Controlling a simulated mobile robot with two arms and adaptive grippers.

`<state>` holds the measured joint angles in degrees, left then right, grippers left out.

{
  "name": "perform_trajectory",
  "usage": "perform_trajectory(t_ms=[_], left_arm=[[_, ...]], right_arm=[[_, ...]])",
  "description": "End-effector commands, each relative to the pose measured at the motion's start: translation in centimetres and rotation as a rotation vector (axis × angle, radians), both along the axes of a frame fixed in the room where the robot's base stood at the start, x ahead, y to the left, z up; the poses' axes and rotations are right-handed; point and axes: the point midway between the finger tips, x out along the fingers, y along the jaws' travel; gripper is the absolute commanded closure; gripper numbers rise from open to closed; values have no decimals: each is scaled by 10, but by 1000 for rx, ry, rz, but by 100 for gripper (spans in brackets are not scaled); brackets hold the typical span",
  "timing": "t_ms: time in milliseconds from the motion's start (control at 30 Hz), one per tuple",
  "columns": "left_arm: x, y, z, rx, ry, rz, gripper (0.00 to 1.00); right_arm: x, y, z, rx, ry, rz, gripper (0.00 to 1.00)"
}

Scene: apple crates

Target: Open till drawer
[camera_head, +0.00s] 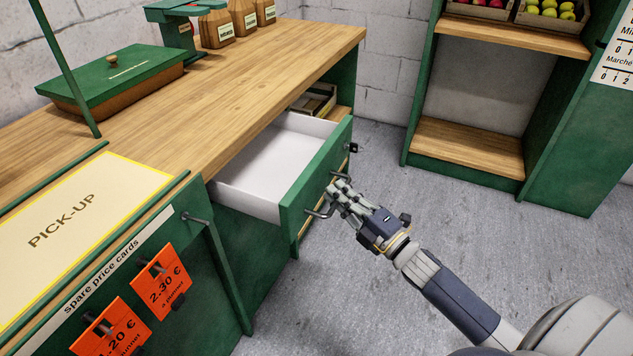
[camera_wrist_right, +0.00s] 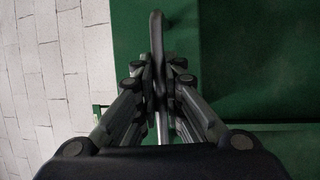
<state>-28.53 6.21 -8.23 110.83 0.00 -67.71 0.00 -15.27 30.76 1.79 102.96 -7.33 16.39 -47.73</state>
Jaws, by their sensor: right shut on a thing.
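The till drawer (camera_head: 265,160) is pulled out from under the wooden counter. Its white inside shows and looks empty, and its green front (camera_head: 315,180) faces right. My right gripper (camera_head: 338,188) is at the drawer front, shut on the dark bar handle (camera_head: 322,211). In the right wrist view the fingers (camera_wrist_right: 158,85) close around the handle (camera_wrist_right: 156,40), with the green drawer front (camera_wrist_right: 235,60) behind it. My left gripper is in neither view.
The wooden counter (camera_head: 200,95) holds a green-lidded box (camera_head: 115,75), a green scale (camera_head: 185,10) and several jars. A green shelf unit (camera_head: 470,150) with fruit crates stands at the back right. Grey floor (camera_head: 400,190) is clear between them. Orange price cards (camera_head: 160,280) hang at the front left.

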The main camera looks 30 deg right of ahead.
Motion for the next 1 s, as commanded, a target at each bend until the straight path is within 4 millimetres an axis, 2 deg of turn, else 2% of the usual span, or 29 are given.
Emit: perform_trajectory(t_ms=[200,400,900,933,1000], left_arm=[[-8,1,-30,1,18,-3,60],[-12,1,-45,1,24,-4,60],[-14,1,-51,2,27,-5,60],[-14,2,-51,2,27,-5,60],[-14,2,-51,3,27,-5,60]], right_arm=[[-29,-22,-1,1,6,-1,100],[-43,-33,-1,0,3,-1,100],[-47,-36,-2,1,2,-1,100],[-47,-36,-2,2,3,0,84],[-47,-36,-1,1,2,-1,70]])
